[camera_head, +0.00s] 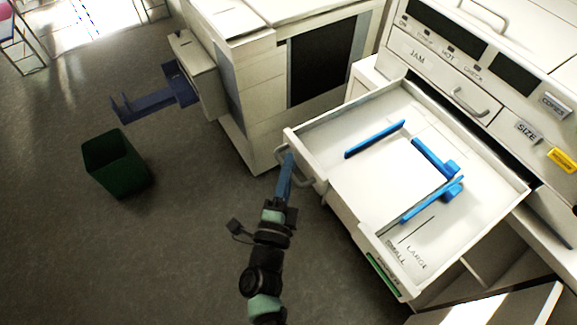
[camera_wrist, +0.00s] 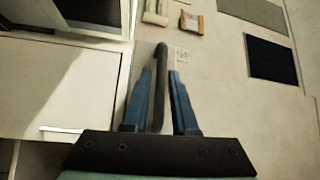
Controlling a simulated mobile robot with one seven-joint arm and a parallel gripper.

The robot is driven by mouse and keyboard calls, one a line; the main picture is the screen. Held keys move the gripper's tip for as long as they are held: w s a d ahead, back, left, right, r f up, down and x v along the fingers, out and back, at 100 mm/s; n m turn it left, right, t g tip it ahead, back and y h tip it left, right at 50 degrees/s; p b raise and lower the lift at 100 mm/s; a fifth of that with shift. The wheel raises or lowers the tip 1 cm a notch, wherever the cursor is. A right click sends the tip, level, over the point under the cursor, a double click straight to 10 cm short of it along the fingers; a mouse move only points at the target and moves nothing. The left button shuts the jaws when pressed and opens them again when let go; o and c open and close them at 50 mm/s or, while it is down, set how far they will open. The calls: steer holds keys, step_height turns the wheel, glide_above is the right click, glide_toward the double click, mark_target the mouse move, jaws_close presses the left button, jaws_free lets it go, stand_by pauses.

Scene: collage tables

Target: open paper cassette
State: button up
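The paper cassette (camera_head: 335,180) is a white drawer that stands far out from the copier front (camera_head: 480,100). Inside it are a bare white floor, blue paper guides (camera_head: 375,139) and the words SMALL and LARGE. Its handle (camera_head: 299,172) is a bent bar on the cassette's outer front wall. My gripper (camera_head: 288,160) is at this handle in the head view. In the wrist view my blue gripper fingers (camera_wrist: 160,72) lie close on both sides of the dark handle bar (camera_wrist: 158,95) and appear shut on it. The exact contact is hard to see.
A dark green bin (camera_head: 117,163) stands on the floor at left. A white cabinet (camera_head: 255,90) with a blue bracket (camera_head: 160,97) stands behind the cassette. An open lower compartment (camera_head: 480,270) lies below it at right. The grey floor around my arm is clear.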

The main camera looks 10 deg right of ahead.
steer(key=b+v, duration=0.3)
steer(key=v, duration=1)
steer(key=shift+w, duration=0.1)
